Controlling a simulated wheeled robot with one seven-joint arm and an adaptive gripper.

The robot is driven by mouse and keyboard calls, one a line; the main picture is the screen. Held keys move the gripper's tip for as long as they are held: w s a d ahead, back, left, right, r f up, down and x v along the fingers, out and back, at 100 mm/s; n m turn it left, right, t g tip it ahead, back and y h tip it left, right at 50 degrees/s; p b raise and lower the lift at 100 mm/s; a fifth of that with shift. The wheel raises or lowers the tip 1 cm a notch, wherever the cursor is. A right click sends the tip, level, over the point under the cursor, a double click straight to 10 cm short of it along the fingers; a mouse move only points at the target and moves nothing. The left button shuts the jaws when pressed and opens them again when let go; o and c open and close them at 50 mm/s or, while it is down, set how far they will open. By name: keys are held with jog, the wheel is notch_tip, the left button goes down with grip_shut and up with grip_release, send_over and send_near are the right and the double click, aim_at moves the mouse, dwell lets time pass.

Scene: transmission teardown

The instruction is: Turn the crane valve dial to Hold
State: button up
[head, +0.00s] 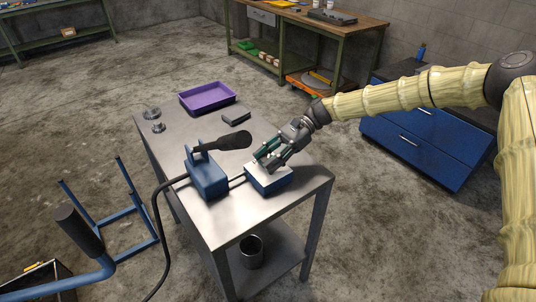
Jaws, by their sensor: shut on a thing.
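A blue box with a pale top face (268,180) stands on the metal table, near its right front part. My gripper (266,161) reaches down from the right, with its fingers at the box's top. It is shut on what appears to be the valve dial, which the fingers hide. The dial's pointer and any Hold marking cannot be read from here. A second blue box (207,176) with a black-handled lever (228,141) stands just to the left, joined by a dark cable.
The metal table (216,215) also carries a purple tray (207,96), a small dark block (236,118) and round metal parts (151,112) at the back. A blue cabinet (420,140) stands behind my arm.

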aim_at(268, 158)
jog(key=n+g+h+p, duration=0.1)
jog(key=n+g+h, duration=0.2)
jog(key=n+h, duration=0.1)
jog(key=shift+n+g+h, duration=0.3)
jog(key=shift+n+g, duration=0.1)
jog(key=shift+n, duration=0.1)
jog(key=shift+n+g+h, duration=0.7)
jog(key=shift+n+h, duration=1.3)
jog(key=shift+h, duration=0.2)
jog(key=o, duration=1)
jog(key=shift+o, duration=0.2)
notch_tip(268, 158, up, 10)
jog(key=shift+f, duration=0.1)
